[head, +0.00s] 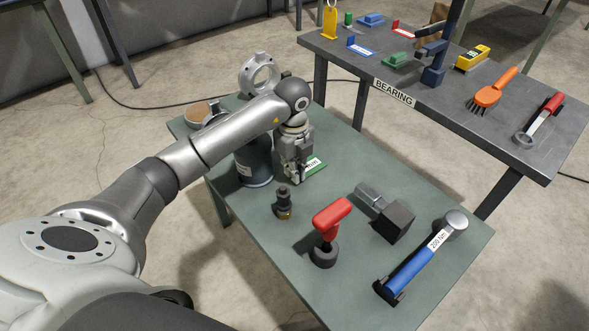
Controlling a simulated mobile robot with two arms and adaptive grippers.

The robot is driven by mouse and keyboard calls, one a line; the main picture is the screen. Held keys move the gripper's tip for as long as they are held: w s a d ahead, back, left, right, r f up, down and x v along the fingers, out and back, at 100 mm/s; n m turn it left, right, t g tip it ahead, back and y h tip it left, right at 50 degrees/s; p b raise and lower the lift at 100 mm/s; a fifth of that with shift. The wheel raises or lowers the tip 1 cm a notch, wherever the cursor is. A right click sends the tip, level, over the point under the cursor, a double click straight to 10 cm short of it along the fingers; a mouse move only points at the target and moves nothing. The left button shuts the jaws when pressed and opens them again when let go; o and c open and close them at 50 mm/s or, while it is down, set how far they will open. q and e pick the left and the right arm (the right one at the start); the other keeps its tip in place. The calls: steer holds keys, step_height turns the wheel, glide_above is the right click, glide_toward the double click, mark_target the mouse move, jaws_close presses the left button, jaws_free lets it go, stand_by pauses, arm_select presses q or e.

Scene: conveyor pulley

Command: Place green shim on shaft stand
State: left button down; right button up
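My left gripper (297,174) points down over the green-topped table, beside a dark grey cylindrical stand (256,168). A flat green piece with a white printed label (315,170), which looks like the green shim, is at the fingertips and low, near the table top. The gripper hides part of it. I cannot tell whether the fingers are closed on it or whether it touches the table. The dark stand carries a small label and is partly covered by my arm; I cannot confirm that it is the shaft stand. My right gripper is out of view.
A bearing housing (260,73) stands at the table's back. The dark far table (450,100) holds coloured shims and tools.

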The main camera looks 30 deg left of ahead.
arm_select(q)
steer(key=shift+f, duration=0.15)
steer(key=c, duration=1.6)
jaws_free()
steer(key=shift+c, duration=0.2)
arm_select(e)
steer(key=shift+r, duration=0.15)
arm_select(q)
steer(key=shift+r, duration=0.25)
step_height(320, 180, up, 12)
steer(key=p, duration=0.2)
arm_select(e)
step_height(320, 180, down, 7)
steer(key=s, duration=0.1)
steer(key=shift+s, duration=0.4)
arm_select(q)
steer(key=shift+s, duration=0.1)
